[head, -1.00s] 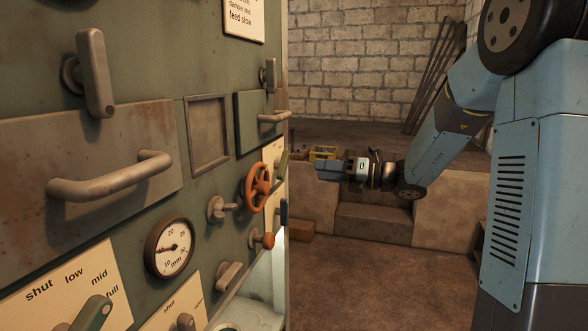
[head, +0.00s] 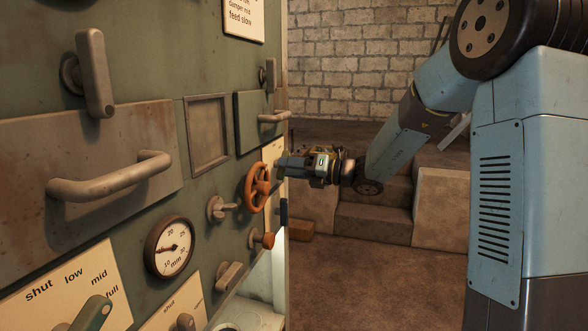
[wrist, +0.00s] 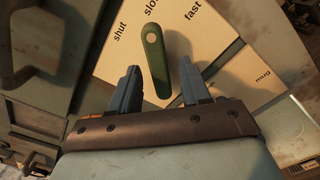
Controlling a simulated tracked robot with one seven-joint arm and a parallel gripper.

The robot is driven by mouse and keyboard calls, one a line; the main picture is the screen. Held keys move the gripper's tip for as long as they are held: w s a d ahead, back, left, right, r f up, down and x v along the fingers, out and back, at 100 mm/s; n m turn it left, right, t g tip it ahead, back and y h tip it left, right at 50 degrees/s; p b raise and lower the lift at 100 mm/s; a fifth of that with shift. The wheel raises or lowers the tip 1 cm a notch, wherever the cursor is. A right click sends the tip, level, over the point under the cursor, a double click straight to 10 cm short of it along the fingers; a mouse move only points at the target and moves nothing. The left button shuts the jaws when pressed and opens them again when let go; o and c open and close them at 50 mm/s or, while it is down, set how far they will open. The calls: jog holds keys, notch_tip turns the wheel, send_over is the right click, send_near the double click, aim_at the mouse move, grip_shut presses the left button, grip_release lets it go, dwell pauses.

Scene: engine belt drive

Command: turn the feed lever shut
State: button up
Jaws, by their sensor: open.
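The feed lever (wrist: 156,70) is a dark green bar with a pale dot at its upper end. It sits on a cream plate (wrist: 205,35) marked shut, slow and fast. The dotted end points nearest "slow". My gripper (wrist: 160,68) is open, with one finger on each side of the lever's lower part. A gap shows at each side, and I cannot tell how deep the fingers reach. In the head view my gripper (head: 284,165) is at the panel's far edge, by the cream plate (head: 272,152). The lever is mostly hidden there.
An orange handwheel (head: 257,188) stands out from the panel just nearer than my gripper. An orange knob (head: 263,239) is below it, and a bar handle (head: 274,117) above.

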grip_shut()
jog(key=shift+n, duration=0.3)
jog(key=n, duration=0.8)
jog(key=shift+a+f, duration=0.1)
dwell(0.4)
dwell(0.3)
